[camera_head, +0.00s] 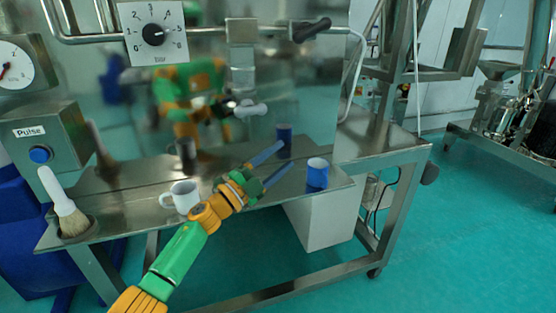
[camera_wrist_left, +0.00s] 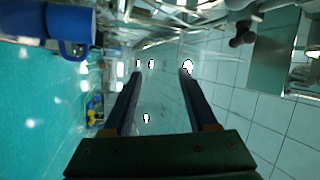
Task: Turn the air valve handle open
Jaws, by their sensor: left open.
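A black lever handle (camera_head: 311,30), which looks like the air valve handle, sits on the pipe at the top of the steel panel, lying roughly sideways. My left gripper (camera_head: 287,154) is open and empty, well below the lever and close to the blue mug. In the left wrist view the open fingers (camera_wrist_left: 162,72) hold nothing. A dark rounded part (camera_wrist_left: 241,34) shows at the upper right of that view; I cannot tell if it is the lever. My right gripper is not directly in view.
A blue mug (camera_head: 317,174) stands right of the gripper and also shows in the left wrist view (camera_wrist_left: 70,24). A white mug (camera_head: 183,196) stands beside my forearm. A brush (camera_head: 66,207), pulse box (camera_head: 46,147) and dial (camera_head: 152,34) are left. The panel (camera_head: 315,100) reflects my body.

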